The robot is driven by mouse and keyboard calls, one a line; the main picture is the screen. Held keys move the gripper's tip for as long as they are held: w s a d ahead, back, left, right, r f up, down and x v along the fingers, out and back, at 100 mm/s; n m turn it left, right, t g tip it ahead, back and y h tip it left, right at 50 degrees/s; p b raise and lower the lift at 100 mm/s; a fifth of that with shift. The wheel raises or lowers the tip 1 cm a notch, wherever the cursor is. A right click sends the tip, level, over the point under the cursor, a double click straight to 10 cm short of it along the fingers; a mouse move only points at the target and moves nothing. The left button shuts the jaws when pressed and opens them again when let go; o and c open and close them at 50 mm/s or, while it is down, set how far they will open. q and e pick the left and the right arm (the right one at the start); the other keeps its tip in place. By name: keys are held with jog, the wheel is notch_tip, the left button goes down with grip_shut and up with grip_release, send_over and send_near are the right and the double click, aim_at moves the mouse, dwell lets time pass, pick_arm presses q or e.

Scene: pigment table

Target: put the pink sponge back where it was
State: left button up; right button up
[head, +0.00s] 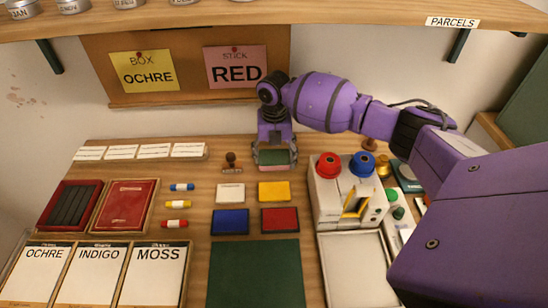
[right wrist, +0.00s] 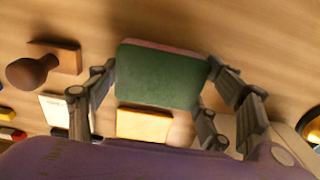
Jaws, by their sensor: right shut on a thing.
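The pink sponge (head: 275,157) shows a green top face in the head view, at the back of the table behind the yellow pad. In the right wrist view the sponge (right wrist: 158,78) shows its green face with a thin pink strip along the far edge. My right gripper (head: 275,160) is shut on it, with fingers at its left and right sides, seen also in the right wrist view (right wrist: 160,72). I cannot tell whether the sponge touches the table. My left gripper is not in view.
A wooden stamp (head: 232,163) stands just left of the sponge. In front lie a white pad (head: 230,192), yellow pad (head: 274,190), blue pad (head: 230,221) and red pad (head: 279,219). A white box (head: 325,200) with red and blue knobs stands close on the right.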

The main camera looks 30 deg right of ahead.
aim_at(274, 157)
jog(key=shift+f, duration=0.35)
jog(key=shift+f, duration=0.2)
jog(key=o, duration=1.2)
notch_tip(274, 157, up, 12)
jog(key=shift+r, duration=0.25)
